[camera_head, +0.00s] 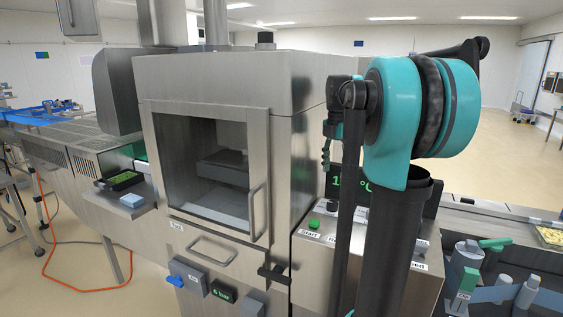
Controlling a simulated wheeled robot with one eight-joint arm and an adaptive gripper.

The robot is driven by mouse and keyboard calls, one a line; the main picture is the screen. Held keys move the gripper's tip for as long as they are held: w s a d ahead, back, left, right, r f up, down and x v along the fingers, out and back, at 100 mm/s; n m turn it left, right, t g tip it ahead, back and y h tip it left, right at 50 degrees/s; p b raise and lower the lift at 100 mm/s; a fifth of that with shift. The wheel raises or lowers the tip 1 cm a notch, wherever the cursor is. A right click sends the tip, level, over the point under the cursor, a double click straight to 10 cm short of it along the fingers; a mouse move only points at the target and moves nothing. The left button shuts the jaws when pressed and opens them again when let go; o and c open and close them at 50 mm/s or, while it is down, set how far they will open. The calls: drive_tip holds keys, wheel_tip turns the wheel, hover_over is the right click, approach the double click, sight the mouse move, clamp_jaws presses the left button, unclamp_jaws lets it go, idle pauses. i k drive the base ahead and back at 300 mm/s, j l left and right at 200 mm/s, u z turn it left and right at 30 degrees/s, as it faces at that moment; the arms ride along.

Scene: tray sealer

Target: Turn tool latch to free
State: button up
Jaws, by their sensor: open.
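A black turn handle (273,274), which looks like the tool latch, sits low on the front of the steel sealer (215,80), right of the drawer handle (212,250). Its bar appears to lie roughly level; I cannot read a label for it. My gripper (327,158) is partly hidden by my arm. Its teal and dark fingers hang beside the sealer's right side, well above the latch and apart from it. It looks open and empty.
The glazed door (205,165) with its upright handle (257,210) is shut above the latch. A control panel with a green button (314,224) stands right, partly behind my arm.

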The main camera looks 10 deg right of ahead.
sight(276, 276)
drive_tip(key=k, duration=1)
